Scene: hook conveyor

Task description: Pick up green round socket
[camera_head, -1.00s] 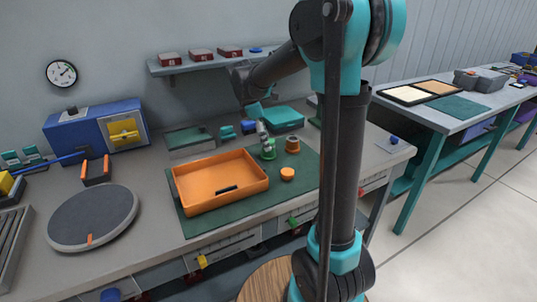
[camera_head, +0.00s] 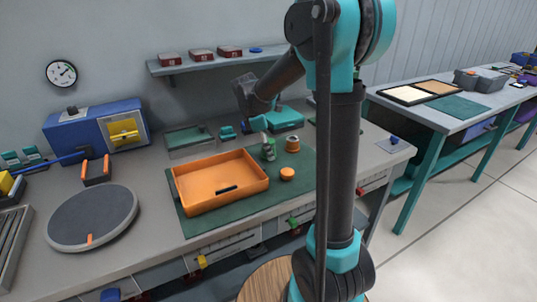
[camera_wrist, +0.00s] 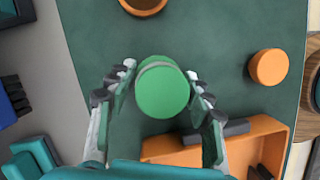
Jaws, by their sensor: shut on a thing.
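The green round socket (camera_wrist: 162,92) is between the two fingers of my gripper (camera_wrist: 161,90) in the wrist view, with a finger against each side. In the head view the socket (camera_head: 269,151) shows as a small green shape at the back right of the orange tray, on or just above the green mat. I cannot tell whether it touches the mat. My gripper (camera_head: 264,136) is above it there, small and partly hidden by my wrist.
The orange tray (camera_head: 196,205), holding a dark bar, is in front and left. An orange round part (camera_head: 287,174) and an orange-brown cup-shaped part (camera_head: 292,144) lie on the green mat (camera_head: 250,211). A grey turntable (camera_head: 92,218) is at the left.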

